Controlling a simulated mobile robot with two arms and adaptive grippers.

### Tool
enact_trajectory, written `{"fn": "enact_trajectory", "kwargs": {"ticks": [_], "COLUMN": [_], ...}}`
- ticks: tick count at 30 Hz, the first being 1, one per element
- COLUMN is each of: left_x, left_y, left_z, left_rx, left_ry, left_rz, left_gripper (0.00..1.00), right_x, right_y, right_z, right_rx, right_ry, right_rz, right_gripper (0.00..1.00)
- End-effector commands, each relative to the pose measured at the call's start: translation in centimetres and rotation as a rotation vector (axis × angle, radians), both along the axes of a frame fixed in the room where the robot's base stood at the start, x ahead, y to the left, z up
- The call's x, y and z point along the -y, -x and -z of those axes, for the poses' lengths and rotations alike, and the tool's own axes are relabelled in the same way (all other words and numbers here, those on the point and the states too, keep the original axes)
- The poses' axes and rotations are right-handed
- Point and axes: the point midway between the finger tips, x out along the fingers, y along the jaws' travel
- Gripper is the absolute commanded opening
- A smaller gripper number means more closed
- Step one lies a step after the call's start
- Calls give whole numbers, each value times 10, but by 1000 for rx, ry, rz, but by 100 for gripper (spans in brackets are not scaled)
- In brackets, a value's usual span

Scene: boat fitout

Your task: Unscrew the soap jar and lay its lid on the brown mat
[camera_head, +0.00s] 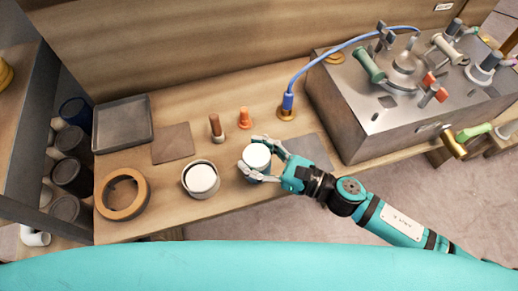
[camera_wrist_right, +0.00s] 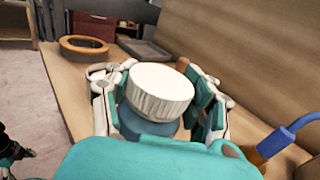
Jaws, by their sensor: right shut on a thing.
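The soap jar has a wide white lid (camera_head: 256,156) above a blue-grey body (camera_wrist_right: 150,125); the ridged lid also shows in the right wrist view (camera_wrist_right: 160,88). The jar is near the bench's front edge. My right gripper (camera_head: 262,160) is shut on the lid, one finger on each side. The lid sits over the body; I cannot tell whether the two are still threaded together. The brown mat (camera_head: 172,144) lies flat and bare to the left, farther back. My left gripper is not in view.
A white-topped round container (camera_head: 200,178) stands between jar and ring. A wooden ring (camera_head: 122,194), a grey tray (camera_head: 123,122), two small upright pegs (camera_head: 216,127) and a grey mat (camera_head: 309,151) share the bench. A metal box (camera_head: 385,100) stands right.

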Motion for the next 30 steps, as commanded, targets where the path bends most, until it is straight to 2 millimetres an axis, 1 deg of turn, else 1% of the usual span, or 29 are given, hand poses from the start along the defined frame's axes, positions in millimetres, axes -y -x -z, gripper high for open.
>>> {"fn": "enact_trajectory", "kwargs": {"ticks": [1, 3, 7, 9, 15, 18, 24, 28, 29, 30], "left_x": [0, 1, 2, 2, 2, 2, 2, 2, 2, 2], "left_y": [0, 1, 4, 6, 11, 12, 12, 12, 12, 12], "left_z": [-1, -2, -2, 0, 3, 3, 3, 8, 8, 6], "left_rx": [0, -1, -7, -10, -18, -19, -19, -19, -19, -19], "left_ry": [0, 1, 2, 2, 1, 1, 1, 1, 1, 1], "left_rz": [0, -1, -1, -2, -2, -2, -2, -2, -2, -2], "left_gripper": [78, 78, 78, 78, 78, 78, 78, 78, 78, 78], "right_x": [3, 6, 9, 10, 10, 10, 10, 10, 10, 10], "right_y": [-12, -22, -32, -33, -33, -33, -33, -32, -32, -32], "right_z": [-1, 0, 2, 7, 34, 37, 37, 42, 42, 41], "right_rx": [4, 3, 1, 0, -2, 0, 1, 1, 0, 0], "right_ry": [0, -1, -3, -4, -2, -3, -3, -3, -1, -1], "right_rz": [2, 0, -1, 0, 1, 1, 0, 0, 0, 0], "right_gripper": [0, 0, 0, 0, 0, 0, 0, 0, 53, 58]}}
